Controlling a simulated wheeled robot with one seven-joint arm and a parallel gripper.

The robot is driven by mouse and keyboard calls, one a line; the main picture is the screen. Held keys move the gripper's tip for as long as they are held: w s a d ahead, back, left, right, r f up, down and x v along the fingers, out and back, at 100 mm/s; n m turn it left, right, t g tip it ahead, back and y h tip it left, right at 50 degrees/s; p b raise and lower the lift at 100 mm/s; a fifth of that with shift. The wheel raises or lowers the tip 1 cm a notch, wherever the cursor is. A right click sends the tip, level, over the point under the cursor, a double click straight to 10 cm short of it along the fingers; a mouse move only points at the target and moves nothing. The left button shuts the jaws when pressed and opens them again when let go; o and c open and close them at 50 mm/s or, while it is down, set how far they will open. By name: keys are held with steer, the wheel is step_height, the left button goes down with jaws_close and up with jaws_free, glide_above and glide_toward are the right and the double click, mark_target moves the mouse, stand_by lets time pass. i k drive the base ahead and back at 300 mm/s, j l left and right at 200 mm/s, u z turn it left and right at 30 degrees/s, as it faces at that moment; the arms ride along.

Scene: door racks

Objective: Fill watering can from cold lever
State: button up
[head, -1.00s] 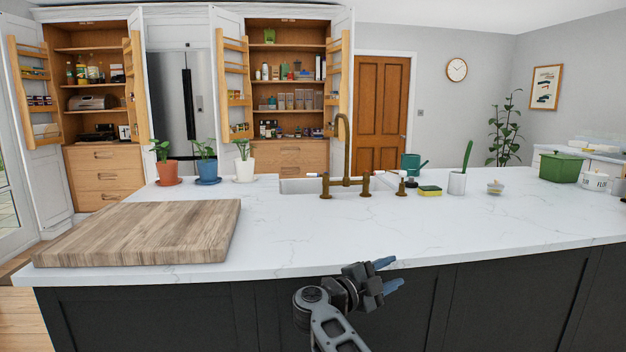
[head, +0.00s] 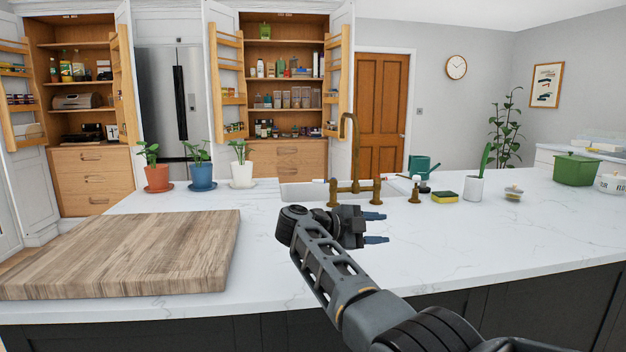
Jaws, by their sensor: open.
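A teal watering can (head: 421,168) stands on the far side of the white counter, right of the sink. A brass bridge tap (head: 352,165) with a tall curved spout rises at the near edge of the sink (head: 303,192). It has a lever on each side, with pale handle ends; their hot or cold markings are too small to tell. My gripper (head: 374,228) is open and empty over the counter, in front of the tap and apart from it. Its blue fingers point right. The water, if any, and the can's inside cannot be seen.
A thick wooden board (head: 130,250) covers the counter's left front. Three potted plants (head: 201,172) stand behind it. A brass dispenser (head: 415,190), a yellow-green sponge (head: 445,197) and a white cup (head: 474,188) stand right of the tap. The right front counter is clear.

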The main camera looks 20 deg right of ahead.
mark_target(334, 181)
steer(key=i, duration=1.55)
